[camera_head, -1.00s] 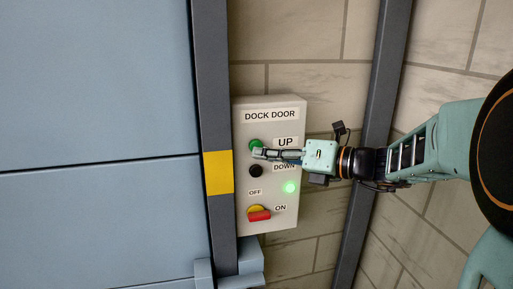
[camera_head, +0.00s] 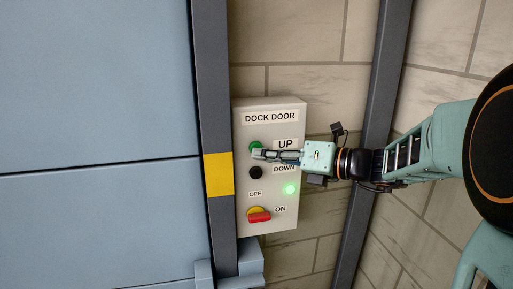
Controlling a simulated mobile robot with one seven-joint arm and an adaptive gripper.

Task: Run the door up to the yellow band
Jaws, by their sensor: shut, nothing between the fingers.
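The dock door (camera_head: 90,90) is a large light-blue panelled door filling the left side, with a dark seam across it. A yellow band (camera_head: 218,175) is painted on the dark door post beside it. The grey control box (camera_head: 245,195) is labelled DOCK DOOR. Its green UP button (camera_head: 256,146) is partly covered by my fingertips, and the black DOWN button (camera_head: 256,172) is just below. My gripper (camera_head: 257,154) reaches in from the right, shut and empty, with its tips at the lower edge of the green button. I cannot tell whether they press it.
A green lamp (camera_head: 291,189) glows on the box. Below it is a red switch handle (camera_head: 259,217) on a yellow base, between OFF and ON labels. A dark upright post (camera_head: 385,90) stands behind my arm, before a stone-block wall (camera_head: 300,40).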

